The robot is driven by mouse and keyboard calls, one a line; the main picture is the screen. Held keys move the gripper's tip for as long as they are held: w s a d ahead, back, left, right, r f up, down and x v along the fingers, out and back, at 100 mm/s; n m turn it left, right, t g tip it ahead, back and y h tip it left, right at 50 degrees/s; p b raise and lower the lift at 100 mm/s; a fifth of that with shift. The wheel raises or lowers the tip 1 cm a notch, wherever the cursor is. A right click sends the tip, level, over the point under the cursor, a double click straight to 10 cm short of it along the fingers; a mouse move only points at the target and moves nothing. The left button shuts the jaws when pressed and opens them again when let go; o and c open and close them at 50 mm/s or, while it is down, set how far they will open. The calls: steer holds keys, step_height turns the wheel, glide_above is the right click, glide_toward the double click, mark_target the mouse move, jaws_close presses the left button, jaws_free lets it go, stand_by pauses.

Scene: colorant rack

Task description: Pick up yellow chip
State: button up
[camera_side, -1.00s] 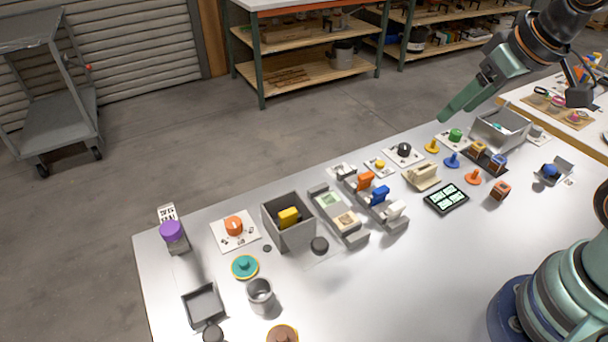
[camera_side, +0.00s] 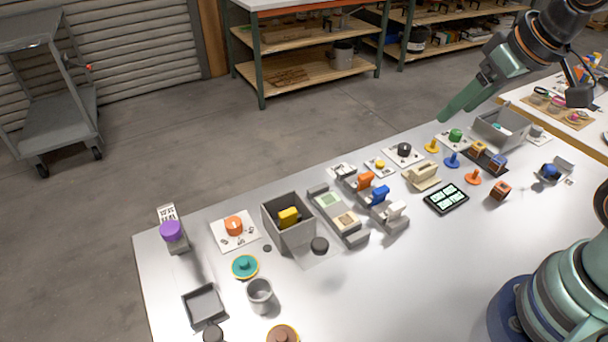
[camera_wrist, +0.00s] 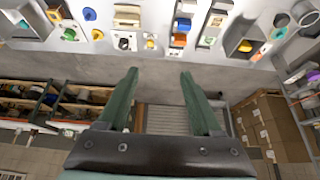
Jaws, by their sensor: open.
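A yellow chip (camera_side: 288,217) stands inside an open grey box (camera_side: 272,228) on the left half of the table. The box walls hide its lower part. In the wrist view it shows small (camera_wrist: 245,46) at the upper right. A grey rack (camera_side: 393,222) right of the box holds an orange chip (camera_side: 365,179), a blue chip (camera_side: 380,195) and a white chip (camera_side: 396,210). My gripper (camera_side: 443,117) is open and empty, high at the upper right, far from the yellow chip. Its two green fingers stand apart in the wrist view (camera_wrist: 159,72).
A grey and green tray unit (camera_side: 338,213) lies between the box and the rack. A dark panel (camera_side: 446,198), pegs, small cubes and a grey bin (camera_side: 500,130) fill the right side. An orange knob (camera_side: 234,225) and a grey cup (camera_side: 260,295) are near the box. The front middle is clear.

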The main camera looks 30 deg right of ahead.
steer(key=c, duration=0.5)
steer(key=m+g, duration=0.6)
steer(key=m, duration=1.2)
glide_above(288, 212)
step_height(288, 212, down, 11)
step_height(288, 212, down, 12)
steer(key=shift+r, duration=0.2)
